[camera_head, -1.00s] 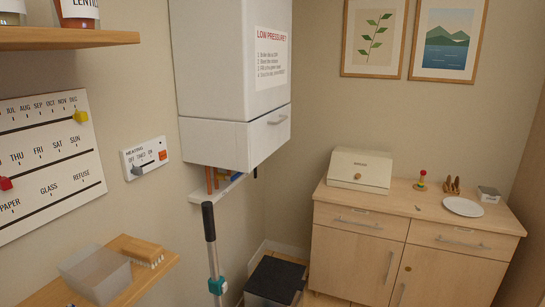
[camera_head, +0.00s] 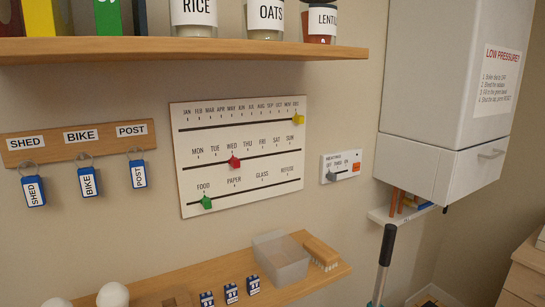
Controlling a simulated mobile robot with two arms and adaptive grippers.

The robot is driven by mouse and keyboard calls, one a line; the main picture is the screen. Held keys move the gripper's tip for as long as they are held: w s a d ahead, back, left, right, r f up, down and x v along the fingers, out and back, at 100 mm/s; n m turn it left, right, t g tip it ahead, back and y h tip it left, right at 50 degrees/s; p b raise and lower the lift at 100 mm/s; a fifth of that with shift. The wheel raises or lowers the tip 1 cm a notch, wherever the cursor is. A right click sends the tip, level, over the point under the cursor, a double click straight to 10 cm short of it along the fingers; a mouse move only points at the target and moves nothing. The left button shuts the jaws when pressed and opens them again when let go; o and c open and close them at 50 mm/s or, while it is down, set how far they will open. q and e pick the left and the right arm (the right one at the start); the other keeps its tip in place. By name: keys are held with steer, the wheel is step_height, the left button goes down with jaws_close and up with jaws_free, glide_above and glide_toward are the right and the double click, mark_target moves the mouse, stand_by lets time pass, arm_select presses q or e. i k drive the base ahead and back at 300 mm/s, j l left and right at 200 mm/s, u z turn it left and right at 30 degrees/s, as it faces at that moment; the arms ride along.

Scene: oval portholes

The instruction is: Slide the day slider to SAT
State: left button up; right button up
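The white calendar board (camera_head: 215,114) hangs on the wall in the middle of the view. Its middle row carries the day names, and the red day slider (camera_head: 234,162) sits on that row's dark track below WED. SAT is further right on the same row, left of SUN. A yellow slider (camera_head: 298,118) is at DEC on the top row. A green slider (camera_head: 206,203) is below FOOD on the bottom row. Neither of my grippers shows in the view.
A wooden shelf (camera_head: 180,50) with jars runs above the board. A lower shelf (camera_head: 330,274) holds a translucent bin (camera_head: 281,258), a brush and small boxes. A key rack (camera_head: 105,140) is left, a heating control (camera_head: 341,166) right.

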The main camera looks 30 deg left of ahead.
mark_target(234, 162)
steer(key=u, duration=1.2)
